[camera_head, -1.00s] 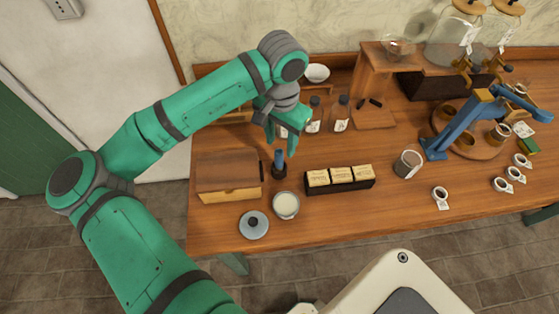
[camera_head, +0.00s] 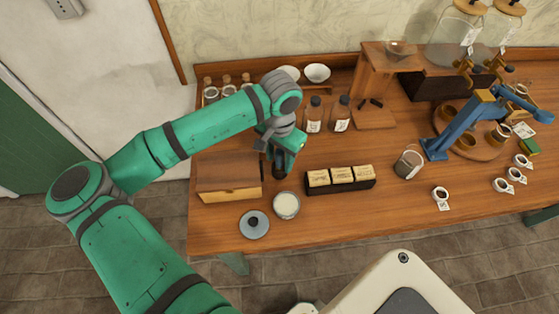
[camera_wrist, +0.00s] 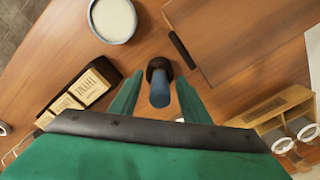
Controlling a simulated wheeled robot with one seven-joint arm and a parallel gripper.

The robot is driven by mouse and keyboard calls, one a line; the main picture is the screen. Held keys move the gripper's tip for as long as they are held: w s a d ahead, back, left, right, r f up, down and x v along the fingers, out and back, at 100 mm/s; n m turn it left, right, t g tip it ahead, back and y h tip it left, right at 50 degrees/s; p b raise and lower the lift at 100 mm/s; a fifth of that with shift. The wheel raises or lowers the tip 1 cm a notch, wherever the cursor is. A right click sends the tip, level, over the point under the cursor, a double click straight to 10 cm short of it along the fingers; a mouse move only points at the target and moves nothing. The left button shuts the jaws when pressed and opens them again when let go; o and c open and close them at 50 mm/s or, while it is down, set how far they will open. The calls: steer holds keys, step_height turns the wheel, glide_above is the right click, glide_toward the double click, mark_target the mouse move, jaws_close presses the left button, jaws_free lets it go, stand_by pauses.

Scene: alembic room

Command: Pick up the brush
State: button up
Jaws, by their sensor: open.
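The brush (camera_wrist: 160,88) has a blue handle and a dark base, and it stands upright on the wooden table. In the wrist view it lies between the two green fingers of my gripper (camera_wrist: 156,97), which are open, one on each side. I cannot tell whether either finger touches it. In the head view my gripper (camera_head: 279,165) is low over the table, and only the dark lower part of the brush (camera_head: 279,173) shows beneath it.
A wooden box (camera_head: 230,181) stands close on the left. A white-filled bowl (camera_head: 287,205) and a grey lid (camera_head: 254,224) are in front. A dark rack of labelled blocks (camera_head: 340,187) is to the right. Two bottles (camera_head: 314,115) stand behind.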

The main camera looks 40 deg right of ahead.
jaws_close()
steer(key=shift+r, duration=0.15)
steer(key=shift+r, duration=0.55)
steer(key=s+a+r, duration=0.1)
steer(key=s+r, duration=1)
steer(key=s, duration=0.3)
steer(key=shift+a+r, duration=0.2)
steer(key=shift+r, duration=0.15)
